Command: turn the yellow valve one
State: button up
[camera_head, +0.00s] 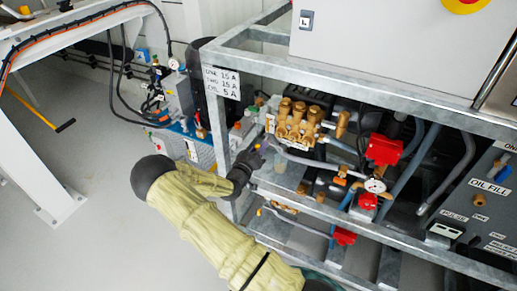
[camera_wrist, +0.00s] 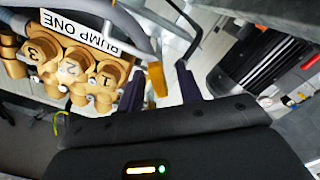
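The yellow valve handle (camera_wrist: 157,80) shows in the wrist view as a short yellow-orange lever at the end of a grey pipe. My gripper (camera_wrist: 160,82) is open, with one dark purple finger on each side of the handle. A gap shows between the handle and the right finger; contact with the left finger cannot be told. In the head view my gripper (camera_head: 262,150) is at the left side of the pump frame, just below the brass pump. The valve is mostly hidden there by my gripper.
The brass pump (camera_wrist: 75,68) with numbered caps and a "PUMP ONE" label (camera_wrist: 80,30) is left of my fingers. The grey metal frame (camera_head: 350,82) surrounds it. Red valve parts (camera_head: 383,150) and a gauge (camera_head: 375,186) stand to the right. Open floor (camera_head: 90,180) lies left.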

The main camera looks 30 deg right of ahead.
jog(key=p+v, duration=0.1)
jog(key=v, duration=1.6)
jog(key=shift+s+a+f, duration=0.1)
dwell(6.2)
